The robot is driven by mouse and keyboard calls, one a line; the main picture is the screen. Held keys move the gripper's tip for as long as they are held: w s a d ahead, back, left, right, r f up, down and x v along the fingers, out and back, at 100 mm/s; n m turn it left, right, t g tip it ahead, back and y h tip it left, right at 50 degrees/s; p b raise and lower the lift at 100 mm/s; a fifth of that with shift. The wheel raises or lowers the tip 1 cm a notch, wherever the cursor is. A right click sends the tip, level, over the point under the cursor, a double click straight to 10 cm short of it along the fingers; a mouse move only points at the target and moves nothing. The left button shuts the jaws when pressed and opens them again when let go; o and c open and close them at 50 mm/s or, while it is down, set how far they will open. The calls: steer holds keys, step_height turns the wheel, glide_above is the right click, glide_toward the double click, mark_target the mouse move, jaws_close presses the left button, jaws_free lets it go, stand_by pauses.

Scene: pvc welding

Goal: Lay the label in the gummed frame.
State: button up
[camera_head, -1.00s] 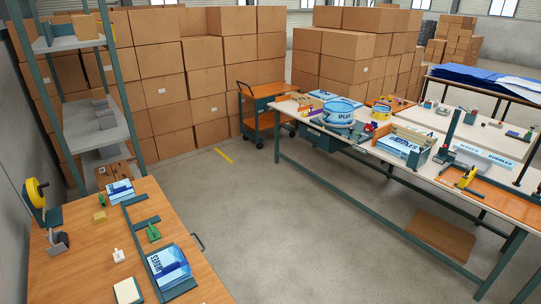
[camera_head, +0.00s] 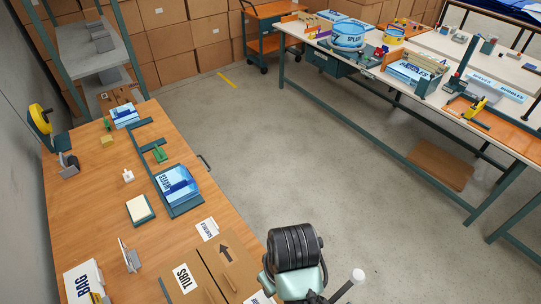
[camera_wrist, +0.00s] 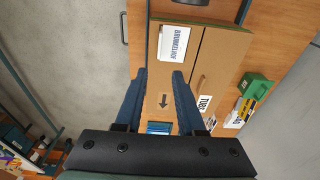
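A white printed label (camera_head: 207,229) lies near the far edge of a flat brown carton (camera_head: 222,262) on the wooden table. Another white printed piece (camera_wrist: 173,43) lies on the carton in the wrist view; its corner shows at the bottom of the head view (camera_head: 260,298). I cannot tell which piece is the task's label, and I cannot make out a gummed frame. The carton bears an arrow and the word TUBS. My gripper (camera_wrist: 160,78) is open over the carton, its two blue fingers apart with nothing held between them. The fingertips are not clear in the head view.
A blue-and-white pack (camera_head: 177,185), a notepad (camera_head: 140,209), a small white block (camera_head: 128,175) and a BAG packet (camera_head: 84,284) share the table. A tape dispenser (camera_head: 40,120) stands at the left edge. Open floor (camera_head: 310,150) separates this table from the cluttered right workbench (camera_head: 400,85).

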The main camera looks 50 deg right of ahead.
steer(key=shift+r, duration=0.15)
steer(key=w+r+n+t+h, duration=0.1)
steer(key=w+r+t+h, duration=0.2)
steer(key=w+r+t, duration=0.85)
steer(key=w+a+r+t, duration=0.15)
steer(key=w+r, duration=0.25)
steer(key=r, duration=0.4)
steer(key=w+a+r+h, duration=0.1)
steer(key=w+a+r, duration=0.2)
steer(key=r, duration=0.4)
steer(key=w+a+r+t, duration=0.15)
steer(key=w+r, duration=0.25)
steer(key=r, duration=0.4)
steer(key=s+a+r+t+y, duration=0.1)
steer(key=s+a+r+t, duration=0.2)
steer(key=r, duration=0.6)
steer(key=s+a+r+n+t+y, duration=0.1)
steer(key=s+a+r+t, duration=0.3)
steer(key=r, duration=0.5)
steer(key=s+a+r+t+y, duration=0.2)
steer(key=s+a+r+t, duration=0.2)
steer(key=a+r, duration=0.3)
step_height(320, 180, up, 3)
steer(key=shift+s+a+n, duration=0.15)
steer(key=shift+n, duration=0.15)
